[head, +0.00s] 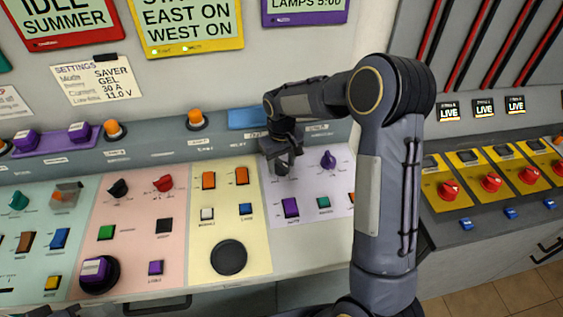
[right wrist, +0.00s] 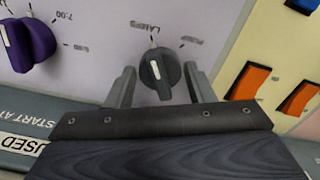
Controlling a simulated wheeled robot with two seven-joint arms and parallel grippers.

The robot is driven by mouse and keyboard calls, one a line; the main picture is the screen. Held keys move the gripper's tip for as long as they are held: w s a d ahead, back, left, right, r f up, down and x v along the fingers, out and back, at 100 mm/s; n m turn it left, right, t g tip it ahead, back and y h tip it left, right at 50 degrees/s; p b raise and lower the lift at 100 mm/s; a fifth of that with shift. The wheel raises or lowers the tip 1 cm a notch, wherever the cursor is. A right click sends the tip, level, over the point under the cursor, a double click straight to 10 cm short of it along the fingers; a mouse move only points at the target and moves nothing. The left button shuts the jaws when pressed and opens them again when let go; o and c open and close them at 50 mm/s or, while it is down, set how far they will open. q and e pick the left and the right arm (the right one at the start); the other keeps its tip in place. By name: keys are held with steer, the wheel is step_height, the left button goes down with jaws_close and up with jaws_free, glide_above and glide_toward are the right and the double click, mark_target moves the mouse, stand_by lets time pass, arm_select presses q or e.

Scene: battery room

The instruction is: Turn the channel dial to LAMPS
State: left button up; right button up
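The channel dial (right wrist: 161,76) is a dark grey knob with a white mark, on a pale lilac panel. In the right wrist view its white mark points up toward the tick under the LAMPS label (right wrist: 147,27). Another, faint label lies to its right. My right gripper (right wrist: 158,70) is open, with one finger on each side of the dial and visible gaps between. In the head view my right gripper (head: 283,155) is over the lilac panel and partly hides the dial (head: 282,168). My left gripper is in neither view.
A purple dial (head: 328,159) sits close beside the channel dial. Orange rocker switches (head: 209,180) are on the yellow panel on the other side. A purple button (head: 290,207) is just below. Red knobs (head: 491,183) stand on yellow plates at the right.

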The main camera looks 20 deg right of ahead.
mark_target(282, 162)
steer(key=shift+o, duration=1.3)
steer(key=shift+r+b, duration=0.4)
steer(key=shift+r, duration=3.5)
steer(key=shift+s, duration=0.1)
steer(key=s+r+t+y, duration=0.1)
steer(key=s+r, duration=0.4)
steer(key=s, duration=0.3)
steer(key=s+a+m+t+y, duration=0.1)
steer(key=s+a+t, duration=0.1)
steer(key=s, duration=0.8)
steer(key=s+a+m+t+y, duration=0.1)
steer(key=s+a+t, duration=0.1)
steer(key=s, duration=0.8)
steer(key=shift+a+f+m+t+y, duration=0.2)
steer(key=shift+m+t+y, duration=0.1)
steer(key=shift+y, duration=0.1)
steer(key=shift+r, duration=0.1)
